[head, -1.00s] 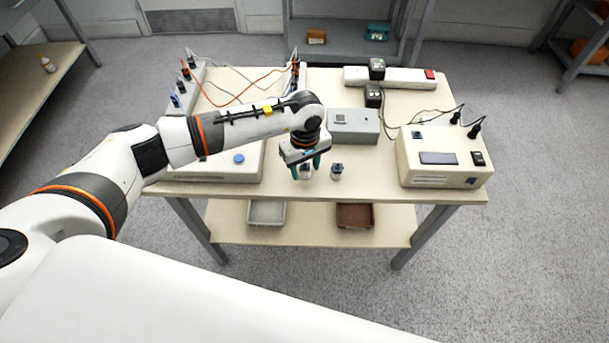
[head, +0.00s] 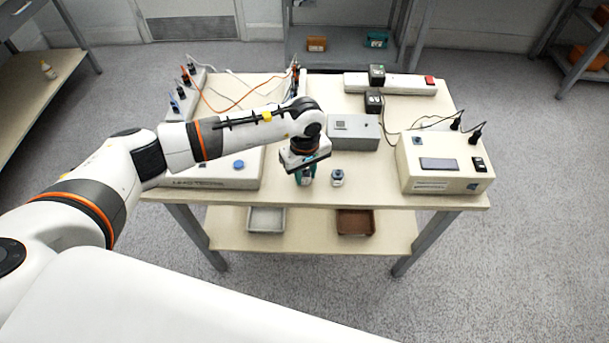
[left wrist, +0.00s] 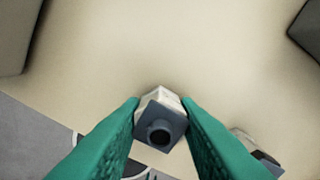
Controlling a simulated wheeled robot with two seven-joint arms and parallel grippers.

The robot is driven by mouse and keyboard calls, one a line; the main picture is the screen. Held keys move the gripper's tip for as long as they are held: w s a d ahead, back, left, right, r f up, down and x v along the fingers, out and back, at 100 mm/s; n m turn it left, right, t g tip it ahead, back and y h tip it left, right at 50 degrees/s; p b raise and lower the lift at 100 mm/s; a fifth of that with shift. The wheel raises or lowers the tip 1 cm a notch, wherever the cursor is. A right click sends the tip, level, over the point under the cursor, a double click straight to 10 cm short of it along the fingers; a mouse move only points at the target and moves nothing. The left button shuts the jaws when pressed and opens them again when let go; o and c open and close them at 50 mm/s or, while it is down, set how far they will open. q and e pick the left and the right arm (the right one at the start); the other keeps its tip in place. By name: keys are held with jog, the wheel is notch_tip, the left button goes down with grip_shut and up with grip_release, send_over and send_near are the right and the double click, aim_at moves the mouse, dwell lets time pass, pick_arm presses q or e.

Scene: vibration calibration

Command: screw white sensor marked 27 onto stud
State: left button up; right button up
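My left gripper (head: 305,175) is at the front of the table, pointing down, with green fingers. In the left wrist view its fingers (left wrist: 161,108) press on both sides of a small white sensor (left wrist: 167,96) with a grey-blue end that has a round dark hole (left wrist: 160,135). A second small white sensor (head: 338,179) with a dark blue-grey top stands on the table just right of the gripper; it also shows in the left wrist view (left wrist: 243,137). No number is readable on either. I cannot make out the stud. My right gripper is out of view.
A flat light unit (head: 215,175) with a blue round part (head: 239,164) lies left of the gripper. A grey box (head: 354,132) stands behind, a cream instrument (head: 445,162) at right, a power strip (head: 400,83) at the back. Cables cross the table's back left.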

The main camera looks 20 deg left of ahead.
aim_at(305, 173)
pick_arm(q)
jog(key=c, duration=0.4)
jog(key=shift+r+p, duration=1.35)
jog(key=shift+r, duration=1.2)
jog(key=shift+c, duration=0.2)
